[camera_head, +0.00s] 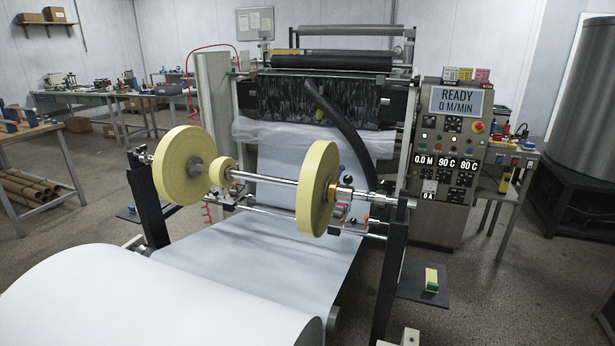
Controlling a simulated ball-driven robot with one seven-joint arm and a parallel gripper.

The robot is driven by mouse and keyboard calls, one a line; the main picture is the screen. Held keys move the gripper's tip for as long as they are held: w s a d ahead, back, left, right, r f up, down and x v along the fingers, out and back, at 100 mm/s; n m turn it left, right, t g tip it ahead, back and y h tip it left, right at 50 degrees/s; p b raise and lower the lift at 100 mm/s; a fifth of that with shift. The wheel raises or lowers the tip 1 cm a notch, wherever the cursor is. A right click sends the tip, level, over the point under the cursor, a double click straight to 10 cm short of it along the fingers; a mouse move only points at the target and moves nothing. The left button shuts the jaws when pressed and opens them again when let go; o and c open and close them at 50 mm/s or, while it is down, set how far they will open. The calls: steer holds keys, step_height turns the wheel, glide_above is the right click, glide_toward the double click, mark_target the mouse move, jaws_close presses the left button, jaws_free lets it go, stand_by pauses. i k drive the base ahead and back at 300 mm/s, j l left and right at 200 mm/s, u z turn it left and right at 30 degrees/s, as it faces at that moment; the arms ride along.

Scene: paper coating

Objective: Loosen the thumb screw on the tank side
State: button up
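A bright metal shaft (270,178) runs across the paper between two black uprights. It carries a large yellow disc at the left (182,168), a small yellow roll (222,171) and another large yellow disc at the right (317,188). The right disc is on the side of the big grey tank (588,100). A brass-coloured collar (344,193) sits on the shaft just right of that disc, with small dark knobs near it. I cannot tell which small part is the thumb screw, or whether it is tight. My gripper is not in view.
A large white paper roll (160,300) fills the lower left, with its web running back under the shaft. The right black upright (390,270) has a shelf with a yellow-green block (431,279). A control cabinet (450,160) reads READY, 0 M/MIN. Floor is clear right of the shelf.

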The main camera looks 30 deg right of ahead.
mark_target(348, 179)
steer(key=i+l+u, duration=0.25)
steer(key=l, duration=0.2)
steer(key=l+u, duration=0.2)
steer(key=l, duration=0.2)
steer(key=i+l+u, duration=0.1)
steer(key=l+u, duration=0.15)
steer(key=l, duration=0.25)
steer(key=i+l, duration=0.1)
steer(key=l, duration=0.7)
steer(key=i+l+u, duration=0.1)
steer(key=l, duration=0.75)
steer(key=i+l, duration=0.1)
steer(key=l, duration=0.7)
steer(key=u, duration=0.05)
